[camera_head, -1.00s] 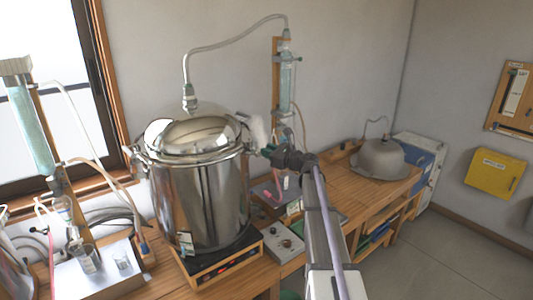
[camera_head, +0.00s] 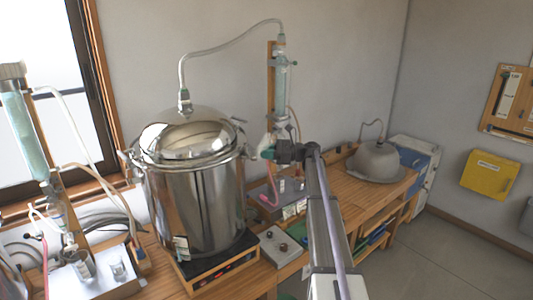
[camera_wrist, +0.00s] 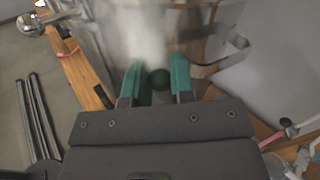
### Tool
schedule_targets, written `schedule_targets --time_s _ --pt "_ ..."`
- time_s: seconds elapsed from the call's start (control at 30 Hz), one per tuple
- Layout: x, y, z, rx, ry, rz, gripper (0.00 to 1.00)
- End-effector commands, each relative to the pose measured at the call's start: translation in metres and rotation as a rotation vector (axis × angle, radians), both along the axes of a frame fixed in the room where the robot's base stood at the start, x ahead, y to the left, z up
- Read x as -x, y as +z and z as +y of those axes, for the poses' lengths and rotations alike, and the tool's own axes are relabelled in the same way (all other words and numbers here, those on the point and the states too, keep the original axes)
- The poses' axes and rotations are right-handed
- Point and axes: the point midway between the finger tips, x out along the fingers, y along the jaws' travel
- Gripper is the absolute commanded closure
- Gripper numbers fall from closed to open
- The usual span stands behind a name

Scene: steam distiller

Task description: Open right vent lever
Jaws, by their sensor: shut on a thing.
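The big shiny steel pot (camera_head: 196,195) stands on the bench, with a domed lid (camera_head: 190,135) on top. My gripper (camera_head: 268,152) is just right of the pot's upper rim. In the wrist view, my gripper's green fingers (camera_wrist: 158,82) stand on both sides of a small dark round knob (camera_wrist: 160,78). I take this knob to be the end of the right vent lever. A pale, blurred shape (camera_wrist: 148,35) lies beyond the fingertips. In the head view, the gripper hides most of the lever, so its angle cannot be told.
A glass condenser (camera_head: 281,85) stands behind my gripper, joined to the lid by a hose (camera_head: 225,38). A control box (camera_head: 280,247) lies below. A grey dome (camera_head: 375,163) stands farther right. A bent metal strap (camera_wrist: 225,55) is close to the right finger in the wrist view.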

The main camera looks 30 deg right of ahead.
Motion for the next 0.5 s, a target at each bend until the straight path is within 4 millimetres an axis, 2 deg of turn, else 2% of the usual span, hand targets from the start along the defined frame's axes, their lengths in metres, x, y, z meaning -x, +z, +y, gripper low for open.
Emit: schedule_targets --time_s 0.37,0.4,0.5 --pt "-0.0008 0.0004 0.0003 -0.001 0.004 -0.001 1.00" --pt "-0.0008 0.0004 0.0003 -0.001 0.004 -0.001 0.75" --pt "-0.0008 0.0004 0.0003 -0.001 0.003 -0.001 0.68"
